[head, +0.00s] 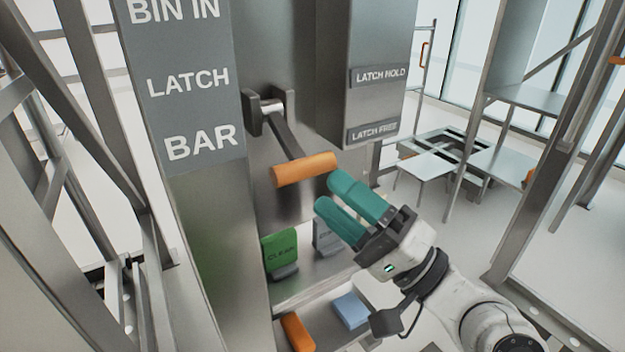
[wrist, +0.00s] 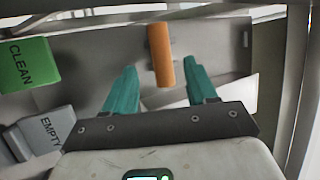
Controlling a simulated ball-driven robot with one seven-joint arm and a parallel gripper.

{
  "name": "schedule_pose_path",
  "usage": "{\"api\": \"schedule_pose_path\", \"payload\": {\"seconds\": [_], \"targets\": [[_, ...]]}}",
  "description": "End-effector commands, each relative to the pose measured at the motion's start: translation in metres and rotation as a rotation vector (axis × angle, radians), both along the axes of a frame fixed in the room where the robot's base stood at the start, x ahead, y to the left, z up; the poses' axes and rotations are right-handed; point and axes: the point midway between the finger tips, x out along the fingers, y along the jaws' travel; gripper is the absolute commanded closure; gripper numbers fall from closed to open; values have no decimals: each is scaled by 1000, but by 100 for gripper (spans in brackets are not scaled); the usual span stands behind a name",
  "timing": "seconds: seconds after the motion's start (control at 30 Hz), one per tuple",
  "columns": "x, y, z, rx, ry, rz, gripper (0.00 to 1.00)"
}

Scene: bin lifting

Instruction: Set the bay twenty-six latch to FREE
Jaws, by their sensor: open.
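The latch lever has a dark arm (head: 285,138) running down and right from a pivot (head: 268,112) on the metal post. It ends in an orange handle (head: 305,169), tilted slightly. The handle also shows in the wrist view (wrist: 160,50). A LATCH HOLD plate (head: 380,75) sits above a LATCH FREE plate (head: 372,132) on the box right of the lever. My gripper (head: 327,191) is open, its teal fingers just right of and below the handle. In the wrist view, the handle's near end lies between the fingers; I cannot tell whether they touch it.
A green CLEAN block (head: 280,254) and a grey EMPTY block (wrist: 45,130) stand on a shelf below the lever. Orange (head: 297,332) and blue (head: 351,310) blocks lie lower. Metal frames stand at left and right. Low tables (head: 425,166) are behind.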

Motion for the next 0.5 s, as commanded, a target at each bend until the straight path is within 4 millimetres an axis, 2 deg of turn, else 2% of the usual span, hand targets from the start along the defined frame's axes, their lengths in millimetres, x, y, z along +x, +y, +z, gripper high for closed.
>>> {"api": "schedule_pose_path", "payload": {"seconds": [0.2, 0.5], "targets": [[-10, -17, -10, -1, 1, 0, 43], [-11, -19, -10, 0, 0, 0, 43]]}}
